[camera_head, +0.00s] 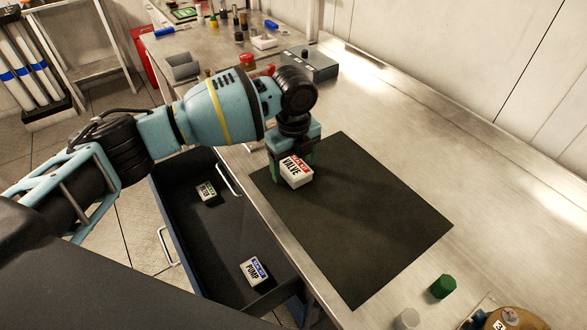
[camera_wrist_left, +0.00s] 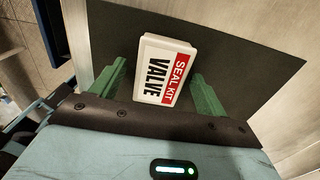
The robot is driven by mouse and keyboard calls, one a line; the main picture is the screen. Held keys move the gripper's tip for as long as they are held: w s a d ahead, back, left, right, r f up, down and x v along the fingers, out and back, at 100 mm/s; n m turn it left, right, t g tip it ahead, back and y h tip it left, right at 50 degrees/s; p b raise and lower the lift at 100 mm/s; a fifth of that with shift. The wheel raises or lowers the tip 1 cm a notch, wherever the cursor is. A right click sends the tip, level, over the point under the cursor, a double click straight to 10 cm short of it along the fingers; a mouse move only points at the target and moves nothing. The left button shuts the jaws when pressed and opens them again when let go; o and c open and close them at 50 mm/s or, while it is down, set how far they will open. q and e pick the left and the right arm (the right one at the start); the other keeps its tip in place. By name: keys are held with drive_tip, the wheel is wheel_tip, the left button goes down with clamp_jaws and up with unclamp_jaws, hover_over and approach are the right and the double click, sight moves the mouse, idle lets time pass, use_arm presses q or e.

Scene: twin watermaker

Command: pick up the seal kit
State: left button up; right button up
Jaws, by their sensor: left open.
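A white seal kit box with a red band, labelled VALVE (camera_head: 298,172), is at the far left part of the dark mat (camera_head: 375,235) on the bench. It also shows in the left wrist view (camera_wrist_left: 163,70), reading SEAL KIT VALVE. My left gripper (camera_head: 292,164) is above the mat, pointing down, with its green fingers apart. The box lies between the fingers, with a visible gap on each side. In the open drawer (camera_head: 215,235) lie a blue-labelled PUMP box (camera_head: 254,271) and a smaller-looking green-labelled box (camera_head: 206,191). My right gripper is not seen.
A grey box with knobs (camera_head: 308,65) stands behind the gripper. A green cap (camera_head: 443,286) and a white cap (camera_head: 407,319) stand near the mat's front right. Small bottles and trays fill the far bench. The rest of the mat is clear.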

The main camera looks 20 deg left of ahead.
sight(294, 166)
use_arm(q)
drive_tip(key=c, duration=1)
wheel_tip(294, 166, up, 10)
drive_tip(key=shift+r, duration=0.1)
drive_tip(key=shift+c, duration=0.2)
